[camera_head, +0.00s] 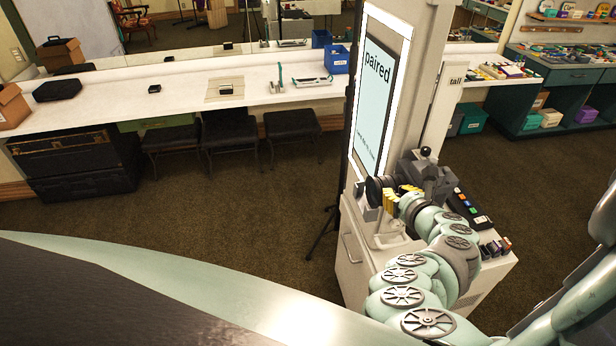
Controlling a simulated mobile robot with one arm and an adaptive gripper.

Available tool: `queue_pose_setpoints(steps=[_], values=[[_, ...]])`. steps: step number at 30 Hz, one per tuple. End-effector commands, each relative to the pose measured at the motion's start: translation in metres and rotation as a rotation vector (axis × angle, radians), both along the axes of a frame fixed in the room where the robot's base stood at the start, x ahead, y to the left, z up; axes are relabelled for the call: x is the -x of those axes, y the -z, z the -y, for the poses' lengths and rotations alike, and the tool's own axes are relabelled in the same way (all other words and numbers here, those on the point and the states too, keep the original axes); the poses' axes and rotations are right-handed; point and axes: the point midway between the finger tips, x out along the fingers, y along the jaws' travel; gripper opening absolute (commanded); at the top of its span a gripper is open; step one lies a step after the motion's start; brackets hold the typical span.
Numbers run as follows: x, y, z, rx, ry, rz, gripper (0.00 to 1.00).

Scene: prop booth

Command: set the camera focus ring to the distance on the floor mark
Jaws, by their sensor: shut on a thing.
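A dark grey camera (432,180) sits on top of a white cabinet. Its black lens (375,190) points left, in front of the lit panel. My gripper (397,198), with yellow fingers, is at the lens from the near side and is shut on the focus ring. The ring itself and any distance scale on it are too small and covered to make out. No floor mark with a distance can be made out on the brown carpet.
The white cabinet (357,262) carries a dark button box (468,208) and several small coloured items. A tall panel (377,95) reads "paired". A sign reads "tall" (456,81). A long white counter (190,92) with stools stands behind. Carpet at left (215,215) is clear.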

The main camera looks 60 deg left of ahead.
Motion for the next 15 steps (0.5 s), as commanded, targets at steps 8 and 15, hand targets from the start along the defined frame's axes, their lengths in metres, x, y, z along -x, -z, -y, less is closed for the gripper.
queue_pose_setpoints(steps=[8, 15], values=[[0.0, 0.0, 0.0, 0.001, 0.001, 0.001, 0.0], [0.002, 0.011, 0.005, 0.002, 0.0, -0.002, 0.0]])
